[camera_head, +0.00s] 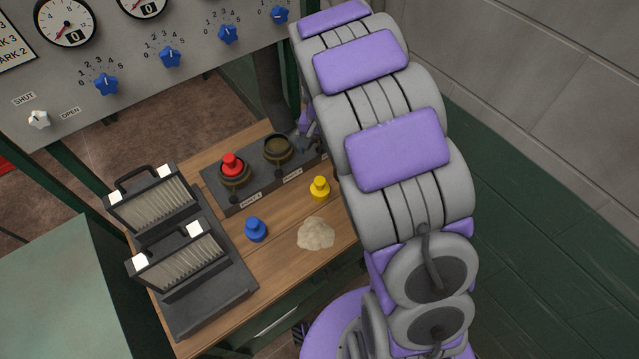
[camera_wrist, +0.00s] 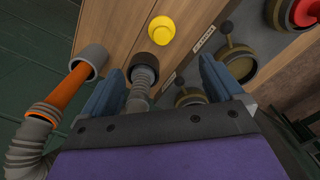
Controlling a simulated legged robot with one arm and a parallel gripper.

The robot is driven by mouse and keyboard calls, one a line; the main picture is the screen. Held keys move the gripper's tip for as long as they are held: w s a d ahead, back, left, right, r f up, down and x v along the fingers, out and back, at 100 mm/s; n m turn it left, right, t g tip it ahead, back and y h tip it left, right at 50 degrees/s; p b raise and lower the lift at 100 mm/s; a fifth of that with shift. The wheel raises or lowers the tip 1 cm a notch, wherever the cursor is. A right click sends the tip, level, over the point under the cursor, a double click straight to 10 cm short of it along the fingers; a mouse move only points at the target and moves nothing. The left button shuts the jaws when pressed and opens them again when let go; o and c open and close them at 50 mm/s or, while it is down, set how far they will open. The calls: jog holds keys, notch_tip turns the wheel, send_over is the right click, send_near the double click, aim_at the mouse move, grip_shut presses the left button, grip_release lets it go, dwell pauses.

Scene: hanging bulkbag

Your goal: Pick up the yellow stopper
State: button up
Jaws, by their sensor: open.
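The yellow stopper (camera_head: 320,188) stands on the wooden bench, right of the blue stopper and in front of the dark socket block. In the wrist view the yellow stopper (camera_wrist: 161,30) is near the top middle, beyond the fingertips. My gripper (camera_wrist: 161,68) is open, with its two blue-grey fingers apart. The stopper is not between them; a gap separates it from both. In the head view my arm hides most of the gripper.
The socket block (camera_head: 245,200) holds a red stopper (camera_head: 232,163) and an empty socket (camera_head: 277,149). A blue stopper (camera_head: 256,230) and a pale lump (camera_head: 316,234) are on the bench. Ribbed tubes (camera_wrist: 145,85) show near the fingers. Filter racks (camera_head: 180,253) stand at left.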

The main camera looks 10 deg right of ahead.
jog(key=b, duration=0.1)
send_near(320, 180)
jog(key=shift+s+a+f, duration=0.1)
jog(key=shift+a+f, duration=0.1)
jog(key=shift+a, duration=0.45)
jog(key=f, duration=0.2)
jog(key=d+f, duration=0.1)
jog(key=f, duration=0.1)
jog(key=f+b, duration=0.1)
jog(key=f, duration=0.2)
jog(key=shift+d, duration=0.25)
jog(key=f, duration=0.2)
jog(key=f+b, duration=0.1)
jog(key=f, duration=0.1)
jog(key=shift+a+f, duration=0.1)
jog(key=shift+a, duration=0.3)
jog(key=shift+f, duration=0.3)
jog(key=shift+d, duration=0.45)
jog(key=shift+c, duration=1)
jog(key=shift+a, duration=0.3)
jog(key=c, duration=0.6)
jog(key=shift+d, duration=0.15)
jog(key=c, duration=0.4)
jog(key=shift+o, duration=0.2)
jog(key=shift+r, duration=0.1)
